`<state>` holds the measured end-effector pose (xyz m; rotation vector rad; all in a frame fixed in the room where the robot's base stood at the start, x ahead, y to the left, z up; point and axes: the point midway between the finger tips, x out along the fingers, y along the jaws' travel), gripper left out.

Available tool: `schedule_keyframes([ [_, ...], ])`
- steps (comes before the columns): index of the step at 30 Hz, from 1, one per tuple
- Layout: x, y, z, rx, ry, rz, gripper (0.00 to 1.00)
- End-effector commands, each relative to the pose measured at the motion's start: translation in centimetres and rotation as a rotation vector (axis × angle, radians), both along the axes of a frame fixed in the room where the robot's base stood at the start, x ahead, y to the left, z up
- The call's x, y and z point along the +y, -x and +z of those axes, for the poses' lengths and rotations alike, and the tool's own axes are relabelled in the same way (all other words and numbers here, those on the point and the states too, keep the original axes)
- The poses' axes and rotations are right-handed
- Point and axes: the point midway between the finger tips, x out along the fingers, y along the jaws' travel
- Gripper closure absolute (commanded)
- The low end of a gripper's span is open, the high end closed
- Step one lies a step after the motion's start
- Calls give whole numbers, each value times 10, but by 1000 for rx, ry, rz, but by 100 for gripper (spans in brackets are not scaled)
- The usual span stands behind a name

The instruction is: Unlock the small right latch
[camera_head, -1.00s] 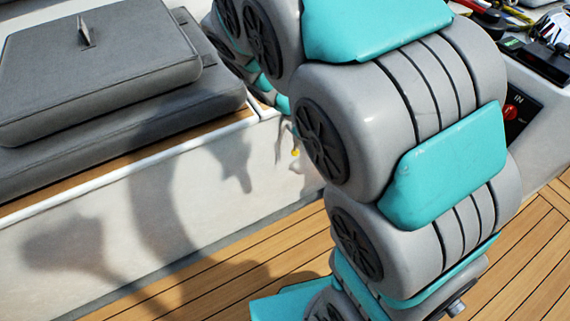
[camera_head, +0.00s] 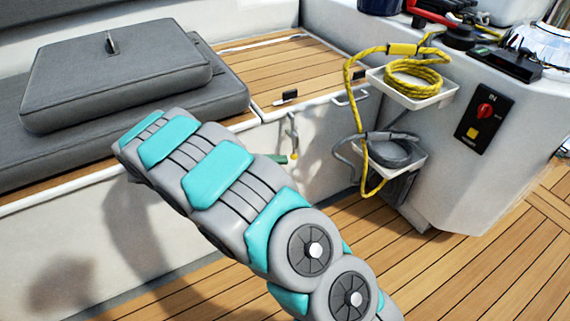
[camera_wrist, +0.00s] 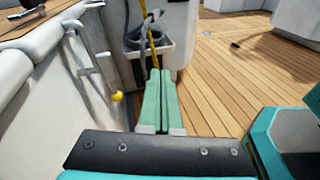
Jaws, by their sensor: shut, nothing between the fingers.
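Two small black latches sit on the front edge of the wooden bench lid (camera_head: 275,66) in the head view. The right latch (camera_head: 360,75) is the smaller one, near the lid's right end. The left latch (camera_head: 288,96) is larger with a pale part. Whether either is locked I cannot tell. My gripper (camera_wrist: 155,75) is shut and empty in the wrist view, its two green fingers together. In the head view only a green bit of it (camera_head: 281,159) shows past my arm, low in front of the bench wall, apart from and below the latches.
A yellow-tipped lever (camera_head: 294,156) hangs on the bench wall, and its yellow knob (camera_wrist: 117,96) is left of my fingers. A yellow rope (camera_head: 413,78) and a grey rope (camera_head: 390,153) lie in white holders at right. Grey cushions (camera_head: 130,75) cover the left bench. The wooden floor is open.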

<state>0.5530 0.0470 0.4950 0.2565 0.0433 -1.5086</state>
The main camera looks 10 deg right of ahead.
Motion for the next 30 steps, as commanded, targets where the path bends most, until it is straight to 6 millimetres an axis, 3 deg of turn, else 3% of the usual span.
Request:
schedule_keyframes([
  [21, 95, -40, -68, 103, 203, 250, 100],
  [26, 95, -43, -70, 105, 212, 260, 100],
  [30, 78, -47, -70, 107, 215, 255, 100],
])
